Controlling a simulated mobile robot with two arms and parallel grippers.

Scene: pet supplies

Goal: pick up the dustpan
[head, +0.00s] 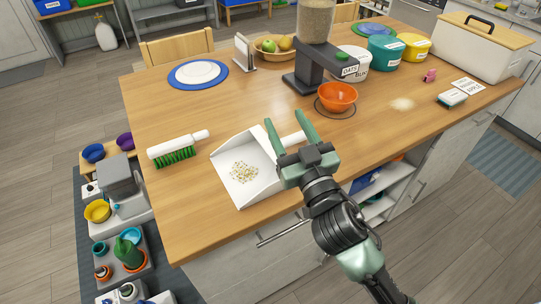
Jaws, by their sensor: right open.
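The white dustpan (228,157) lies on the wooden island top, with a small heap of tan crumbs (243,172) in its pan. Its short white handle (292,139) points to the right and shows between the fingers of my right gripper (284,118). The gripper is open, its green fingers reaching over the handle area. I cannot tell whether they touch it or hover above it. The gripper's body hides part of the dustpan's right side. My left gripper is not in view.
A green-bristled brush (174,150) lies left of the dustpan. An orange bowl (338,95) sits behind right, by the oats dispenser (318,60). A blue-rimmed plate (198,74) is at the back left. The counter's front edge (215,249) is close to the dustpan.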

